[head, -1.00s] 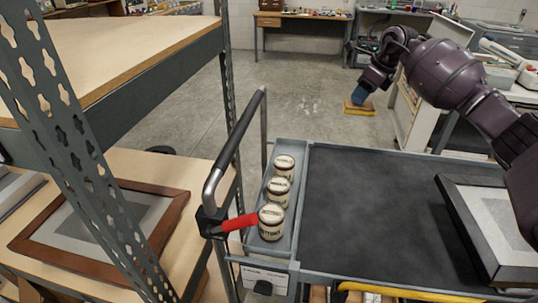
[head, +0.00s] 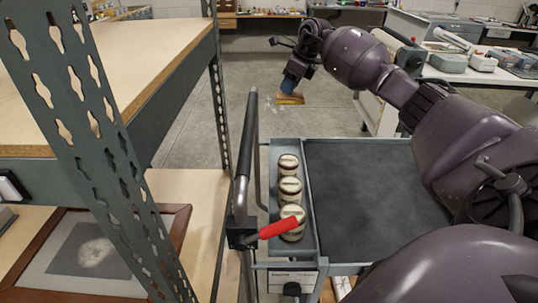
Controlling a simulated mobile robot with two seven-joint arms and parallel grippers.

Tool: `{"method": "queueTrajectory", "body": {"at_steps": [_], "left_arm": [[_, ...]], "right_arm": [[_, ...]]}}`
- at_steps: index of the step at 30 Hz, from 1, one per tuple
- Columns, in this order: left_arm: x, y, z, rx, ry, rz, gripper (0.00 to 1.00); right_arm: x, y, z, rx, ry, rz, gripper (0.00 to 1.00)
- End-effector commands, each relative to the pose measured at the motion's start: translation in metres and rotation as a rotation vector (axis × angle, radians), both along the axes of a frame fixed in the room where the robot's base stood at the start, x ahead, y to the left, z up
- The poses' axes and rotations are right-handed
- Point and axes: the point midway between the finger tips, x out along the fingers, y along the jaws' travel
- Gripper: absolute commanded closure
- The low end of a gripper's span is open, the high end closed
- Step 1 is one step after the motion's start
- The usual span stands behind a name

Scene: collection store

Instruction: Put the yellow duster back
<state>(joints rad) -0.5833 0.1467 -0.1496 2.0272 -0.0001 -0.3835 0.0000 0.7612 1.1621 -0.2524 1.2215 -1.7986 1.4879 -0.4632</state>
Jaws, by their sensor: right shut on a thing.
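The yellow duster (head: 290,99) is a small block with a brownish top and a yellow underside. It hangs in the air beyond the far end of the trolley, over the grey floor. My right gripper (head: 289,87) is shut on it from above; its fingertips are small and partly hidden at this distance. My right arm comes in from the right, across the trolley. My left gripper is not in the head view.
The trolley's dark top (head: 365,190) is partly covered by my arm. Its side tray holds three labelled jars (head: 290,188), beside a red grip (head: 279,228) and a push handle (head: 245,150). A metal shelf post (head: 110,150) and a framed picture (head: 75,255) are left. Workbenches stand behind.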

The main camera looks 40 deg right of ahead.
Motion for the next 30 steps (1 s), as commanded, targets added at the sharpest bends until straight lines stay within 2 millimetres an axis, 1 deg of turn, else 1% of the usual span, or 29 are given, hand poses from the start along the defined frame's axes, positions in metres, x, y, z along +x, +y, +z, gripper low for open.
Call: {"method": "queueTrajectory", "body": {"at_steps": [4,8,21,24,27,30], "left_arm": [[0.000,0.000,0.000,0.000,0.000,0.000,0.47],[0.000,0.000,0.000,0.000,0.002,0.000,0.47],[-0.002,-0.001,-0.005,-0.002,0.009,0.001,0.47],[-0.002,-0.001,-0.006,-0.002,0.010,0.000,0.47],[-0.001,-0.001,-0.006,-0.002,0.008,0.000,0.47],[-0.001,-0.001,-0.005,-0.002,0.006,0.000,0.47]], "right_arm": [[-0.002,-0.003,-0.004,0.000,0.001,-0.006,0.87],[-0.003,-0.002,-0.021,0.001,0.002,-0.008,0.87],[-0.003,-0.001,-0.116,0.004,0.002,-0.008,0.87],[-0.003,-0.001,-0.136,0.003,0.003,-0.008,0.87],[-0.003,-0.002,-0.150,0.001,0.001,-0.008,0.87],[-0.003,-0.002,-0.157,0.001,-0.001,-0.007,0.87]]}}
